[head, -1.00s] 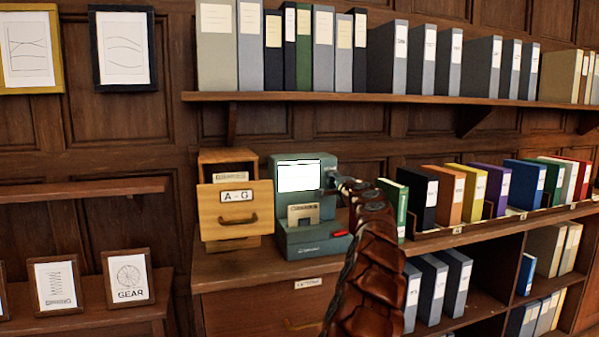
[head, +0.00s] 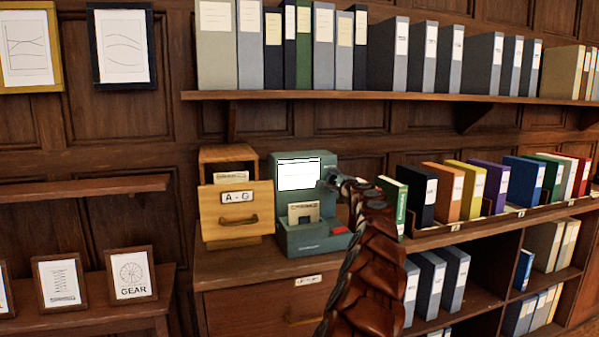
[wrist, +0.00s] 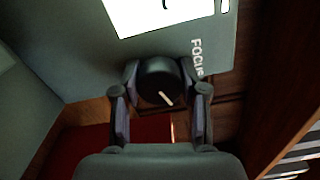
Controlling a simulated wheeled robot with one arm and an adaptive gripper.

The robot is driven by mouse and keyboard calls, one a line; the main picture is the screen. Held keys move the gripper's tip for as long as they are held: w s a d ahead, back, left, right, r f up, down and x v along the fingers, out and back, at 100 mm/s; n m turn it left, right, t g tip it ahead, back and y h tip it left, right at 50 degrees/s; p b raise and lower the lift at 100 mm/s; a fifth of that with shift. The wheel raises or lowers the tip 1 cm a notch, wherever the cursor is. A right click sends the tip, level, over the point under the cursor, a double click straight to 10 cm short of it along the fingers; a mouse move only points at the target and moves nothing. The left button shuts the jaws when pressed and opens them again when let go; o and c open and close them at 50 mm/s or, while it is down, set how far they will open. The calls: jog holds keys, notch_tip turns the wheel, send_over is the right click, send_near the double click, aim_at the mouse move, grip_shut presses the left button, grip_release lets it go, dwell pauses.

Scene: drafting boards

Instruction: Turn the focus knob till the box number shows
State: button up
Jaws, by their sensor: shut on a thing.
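The teal reader machine (head: 293,238) stands on the wooden cabinet, with a lit white screen (head: 298,174) whose text is too small to read. A card sits in its front slot (head: 303,211). In the wrist view the black focus knob (wrist: 160,82) has a white pointer line slanting to the lower right, beside the printed word FOCUS (wrist: 196,58). My gripper (wrist: 161,92) is shut on the knob, one finger on each side. In the head view my gripper (head: 331,180) is at the right edge of the screen, and the knob is hidden.
A small wooden card drawer marked A-G (head: 236,216) stands open left of the machine. A red part (head: 340,230) shows at the machine's lower right. A row of coloured binders (head: 470,188) stands to the right. A shelf of binders (head: 400,98) runs above.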

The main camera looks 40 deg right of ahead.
jog(key=shift+f, duration=0.1)
dwell(0.6)
jog(key=shift+m, duration=0.3)
jog(key=shift+r+m+p, duration=0.2)
jog(key=shift+m+p, duration=0.4)
jog(key=shift+p, duration=0.2)
jog(key=shift+f, duration=0.15)
jog(key=o, duration=1.1)
jog(key=shift+o, duration=0.2)
